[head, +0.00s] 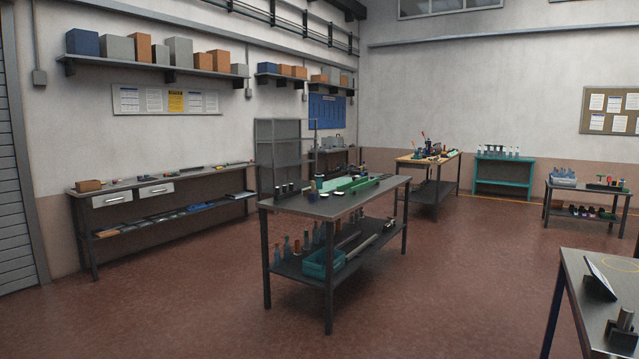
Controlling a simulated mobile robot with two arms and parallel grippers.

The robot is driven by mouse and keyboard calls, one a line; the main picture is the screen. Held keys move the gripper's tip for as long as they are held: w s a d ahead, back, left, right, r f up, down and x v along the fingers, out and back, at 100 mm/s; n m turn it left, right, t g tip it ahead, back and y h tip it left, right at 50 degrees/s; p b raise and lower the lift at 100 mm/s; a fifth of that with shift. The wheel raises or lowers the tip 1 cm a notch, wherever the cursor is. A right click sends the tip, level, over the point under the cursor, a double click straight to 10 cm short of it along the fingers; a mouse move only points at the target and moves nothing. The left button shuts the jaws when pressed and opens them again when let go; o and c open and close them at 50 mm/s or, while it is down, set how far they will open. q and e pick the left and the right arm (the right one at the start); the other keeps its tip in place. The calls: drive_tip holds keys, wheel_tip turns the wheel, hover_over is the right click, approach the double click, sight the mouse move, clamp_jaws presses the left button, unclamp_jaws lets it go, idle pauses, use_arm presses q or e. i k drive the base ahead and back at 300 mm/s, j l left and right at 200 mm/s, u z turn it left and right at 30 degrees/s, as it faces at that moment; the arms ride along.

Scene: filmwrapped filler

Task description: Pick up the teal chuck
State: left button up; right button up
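I cannot make out a teal chuck for certain. The central workbench (345,207) carries small dark and light items, a pale green mat (335,184) and a long green part (364,184), too small to tell in detail. A teal bin (318,262) sits on its lower shelf beside several bottles (286,248). A teal bench (502,173) with several bottles on top stands at the back wall. Neither of my grippers is in view.
A long bench (150,184) runs along the left wall. A wooden-topped table (428,160) and a dark table (590,190) stand toward the back. A metal-topped bench (590,285) fills the lower right corner. The red floor (200,300) in front is clear.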

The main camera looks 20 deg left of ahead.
sight(318, 178)
drive_tip(key=i+z, duration=0.1)
drive_tip(key=i, duration=4.6)
drive_tip(key=i+u, duration=0.3)
drive_tip(key=i+l+u, duration=0.3)
drive_tip(key=i, duration=0.2)
drive_tip(key=i+l+u, duration=0.3)
drive_tip(key=i+j, duration=0.1)
